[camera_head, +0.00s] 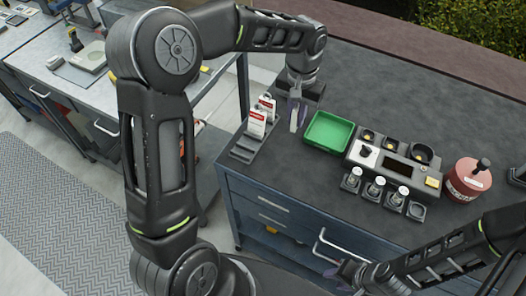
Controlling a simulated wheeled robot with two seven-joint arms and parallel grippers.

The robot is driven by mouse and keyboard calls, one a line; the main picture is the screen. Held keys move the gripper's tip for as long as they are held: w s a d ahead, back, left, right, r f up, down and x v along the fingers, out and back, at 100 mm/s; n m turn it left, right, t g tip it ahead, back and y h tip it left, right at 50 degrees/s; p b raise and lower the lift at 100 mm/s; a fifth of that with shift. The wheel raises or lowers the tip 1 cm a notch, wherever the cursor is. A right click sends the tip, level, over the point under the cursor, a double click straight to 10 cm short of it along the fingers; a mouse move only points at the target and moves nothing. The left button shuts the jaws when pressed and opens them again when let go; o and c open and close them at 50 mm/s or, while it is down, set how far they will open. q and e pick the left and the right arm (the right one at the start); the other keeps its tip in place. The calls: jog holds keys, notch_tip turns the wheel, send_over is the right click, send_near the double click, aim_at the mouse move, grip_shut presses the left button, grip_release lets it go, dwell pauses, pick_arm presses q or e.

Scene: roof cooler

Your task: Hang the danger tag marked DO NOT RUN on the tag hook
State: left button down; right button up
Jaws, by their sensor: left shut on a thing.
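Two white tags with red headers stand in a dark rack on the dark worktop: a front tag (257,124) and a back tag (267,104). Their lettering is too small to read. My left gripper (297,116) points down just right of these tags, left of the green tray. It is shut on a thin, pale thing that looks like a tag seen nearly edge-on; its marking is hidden. My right gripper (352,271) is low at the front, before the drawers, and its jaws are unclear. I cannot make out the tag hook.
A green tray (328,132) lies right of my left gripper. Beyond it are a control panel (396,167), several small round-topped parts and a red drum-shaped thing (467,180) with a black top. A grey side bench (60,62) stands at left. The worktop behind the tray is clear.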

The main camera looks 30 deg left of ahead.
pick_arm(q)
jog(key=shift+w+d+f, duration=0.1)
jog(key=shift+w+d, duration=0.15)
jog(key=shift+d, duration=0.25)
jog(key=shift+s+a+r+n, duration=0.2)
jog(key=shift+a+n, duration=0.2)
jog(key=shift+a, duration=0.05)
jog(key=s+a+r+n+p, duration=0.2)
jog(key=s+a+n+p, duration=0.2)
jog(key=s+a+n, duration=0.5)
jog(key=a+n, duration=0.2)
jog(key=n, duration=0.6)
jog(key=shift+s+a+r, duration=0.2)
jog(key=shift+s, duration=0.2)
